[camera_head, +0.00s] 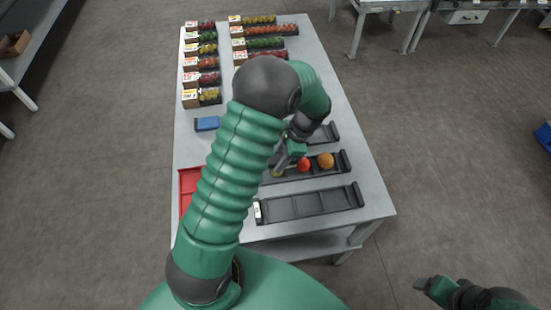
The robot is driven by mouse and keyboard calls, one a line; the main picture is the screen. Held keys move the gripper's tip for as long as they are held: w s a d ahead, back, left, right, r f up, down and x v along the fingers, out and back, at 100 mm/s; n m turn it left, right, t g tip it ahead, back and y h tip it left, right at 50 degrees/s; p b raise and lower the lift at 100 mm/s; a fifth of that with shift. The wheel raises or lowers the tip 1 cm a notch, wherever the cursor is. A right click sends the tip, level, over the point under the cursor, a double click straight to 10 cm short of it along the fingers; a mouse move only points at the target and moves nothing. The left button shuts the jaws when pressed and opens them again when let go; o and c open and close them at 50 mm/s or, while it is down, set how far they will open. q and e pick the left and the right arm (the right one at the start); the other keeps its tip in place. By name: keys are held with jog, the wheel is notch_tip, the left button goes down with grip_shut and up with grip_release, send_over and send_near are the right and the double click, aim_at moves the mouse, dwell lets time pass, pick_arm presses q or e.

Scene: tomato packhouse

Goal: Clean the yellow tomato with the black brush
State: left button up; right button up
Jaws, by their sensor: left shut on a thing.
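My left gripper (281,165) reaches down over the left part of a black tray on the table. A red tomato (304,165) and an orange tomato (326,160) sit in the same tray, just right of the gripper. I cannot make out the black brush; my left arm covers much of the table. My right gripper (426,285) is off the table at the bottom right, and its jaws are too unclear to read.
The black tray (344,157) lies between an empty black tray (312,204) in front and another black tray (327,133) behind. A red tray (187,183) and a blue item (207,124) are at the left. Several packed tomato boxes (209,77) line the back.

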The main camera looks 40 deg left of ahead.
pick_arm(q)
jog(key=shift+s+a, duration=0.45)
jog(key=shift+s, duration=0.2)
jog(key=shift+s+a+f+p, duration=0.15)
jog(key=shift+s+a+p, duration=0.35)
jog(key=shift+a, duration=0.15)
jog(key=shift+s+a, duration=0.4)
jog(key=shift+s, duration=0.2)
jog(key=shift+w+d+p, duration=0.35)
jog(key=shift+w+d, duration=0.35)
jog(key=shift+w, duration=0.2)
jog(key=shift+w+d+p, duration=0.35)
jog(key=shift+w+d, duration=0.3)
jog(key=shift+w, duration=0.2)
jog(key=shift+s+a+p, duration=0.35)
jog(key=shift+s+a, duration=0.35)
jog(key=shift+s, duration=0.2)
jog(key=shift+s+a+p, duration=0.35)
jog(key=shift+s+a, duration=0.35)
jog(key=shift+s, duration=0.15)
